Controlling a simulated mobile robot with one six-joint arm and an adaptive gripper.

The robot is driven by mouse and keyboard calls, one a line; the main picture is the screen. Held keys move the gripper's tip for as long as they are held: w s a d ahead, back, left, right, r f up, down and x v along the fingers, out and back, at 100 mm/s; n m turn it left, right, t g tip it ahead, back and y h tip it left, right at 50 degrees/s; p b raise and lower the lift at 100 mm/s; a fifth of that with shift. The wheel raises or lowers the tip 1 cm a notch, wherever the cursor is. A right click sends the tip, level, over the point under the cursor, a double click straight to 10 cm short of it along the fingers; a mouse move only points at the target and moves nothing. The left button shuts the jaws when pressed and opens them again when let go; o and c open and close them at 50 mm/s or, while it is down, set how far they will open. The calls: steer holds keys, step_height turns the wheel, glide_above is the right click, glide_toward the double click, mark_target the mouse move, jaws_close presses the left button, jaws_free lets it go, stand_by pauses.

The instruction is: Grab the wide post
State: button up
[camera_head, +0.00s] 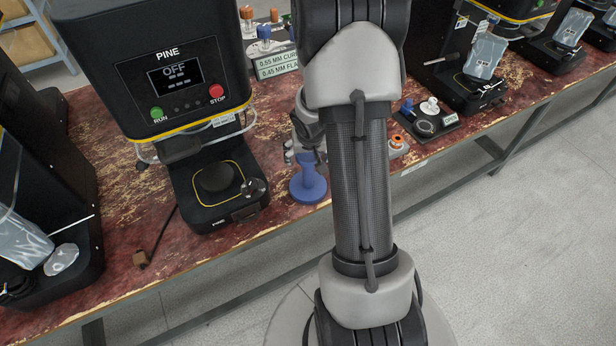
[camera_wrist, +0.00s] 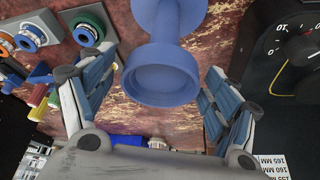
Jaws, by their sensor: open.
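A blue post (camera_head: 310,183) with a wide round base and a narrower stem stands on the red-brown worktop, near the front edge. In the wrist view the blue post (camera_wrist: 163,75) shows its hollow round upper end toward the camera, with the stem and part of the base beyond. I take it for the wide post. My gripper (camera_wrist: 155,95) is open, one finger on each side of the post's upper end, with visible gaps. In the head view my gripper (camera_head: 312,150) is just above and behind the post, partly hidden by my arm.
A black PINE machine (camera_head: 165,85) reading OFF stands left of the post. A dark dial unit (camera_wrist: 295,50) is at right in the wrist view, and coloured ringed parts (camera_wrist: 30,38) are at left. More machines (camera_head: 480,60) stand farther along the bench.

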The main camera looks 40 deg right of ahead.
steer(key=shift+r, duration=0.15)
steer(key=shift+c, duration=0.3)
steer(key=c, duration=1.6)
steer(key=shift+r, duration=0.1)
